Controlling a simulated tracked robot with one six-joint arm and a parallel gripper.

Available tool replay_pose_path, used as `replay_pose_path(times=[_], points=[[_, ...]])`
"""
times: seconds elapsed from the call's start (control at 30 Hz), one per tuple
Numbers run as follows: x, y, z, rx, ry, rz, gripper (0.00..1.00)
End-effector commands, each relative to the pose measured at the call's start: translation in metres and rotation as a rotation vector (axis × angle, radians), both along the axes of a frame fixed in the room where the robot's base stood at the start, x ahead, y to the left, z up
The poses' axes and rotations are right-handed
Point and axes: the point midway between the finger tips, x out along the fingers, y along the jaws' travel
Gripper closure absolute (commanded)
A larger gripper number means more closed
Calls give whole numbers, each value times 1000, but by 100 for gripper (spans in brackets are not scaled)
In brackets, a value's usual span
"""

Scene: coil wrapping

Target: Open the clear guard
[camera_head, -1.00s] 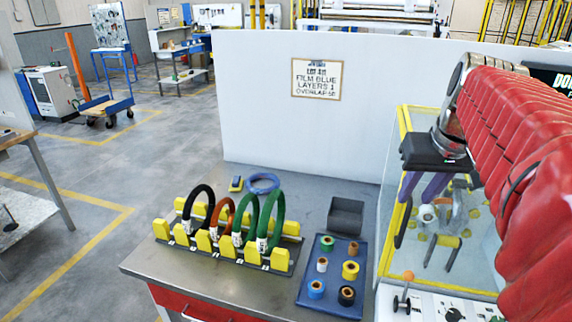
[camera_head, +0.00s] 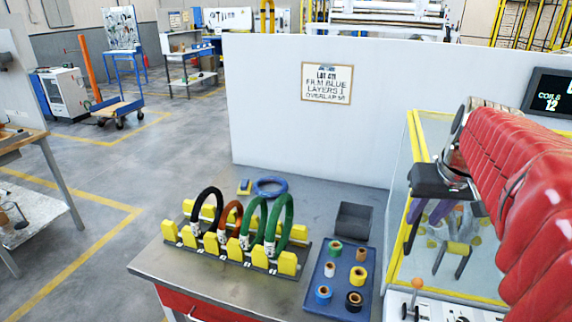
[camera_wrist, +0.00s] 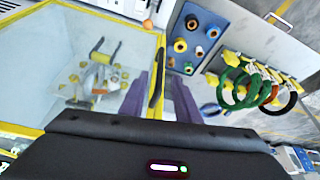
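The clear guard (camera_head: 427,262) is a transparent panel in a yellow frame on the machine at the right. It is closed as far as I can see, and fills the left of the wrist view (camera_wrist: 120,40). Its black bar handle (camera_wrist: 158,75) stands on the yellow edge; it also shows in the head view (camera_head: 411,232). My gripper (camera_wrist: 165,98) has two purple fingers, spread apart, one on each side of the handle's line in the wrist view. I cannot tell whether they touch it. In the head view my gripper (camera_head: 433,211) is just right of the handle.
A rack (camera_head: 176,238) of several coloured coils stands on the bench left of the machine. A blue tray (camera_head: 338,301) with spools and a dark bin (camera_head: 352,220) lie between them. A white partition (camera_head: 270,110) with a sign stands behind. Knobs (camera_head: 463,316) sit below the guard.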

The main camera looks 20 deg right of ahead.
Motion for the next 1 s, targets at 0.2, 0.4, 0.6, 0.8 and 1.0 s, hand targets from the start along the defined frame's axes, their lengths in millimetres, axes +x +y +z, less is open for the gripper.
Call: replay_pose_path(times=[0.2,0.4,0.6,0.8,1.0], points=[[12,-4,-33,3,3,2,70],[22,-8,-59,3,2,2,70],[27,-10,-71,1,1,2,70],[28,-11,-72,0,0,2,70],[28,-10,-71,0,0,3,78]])
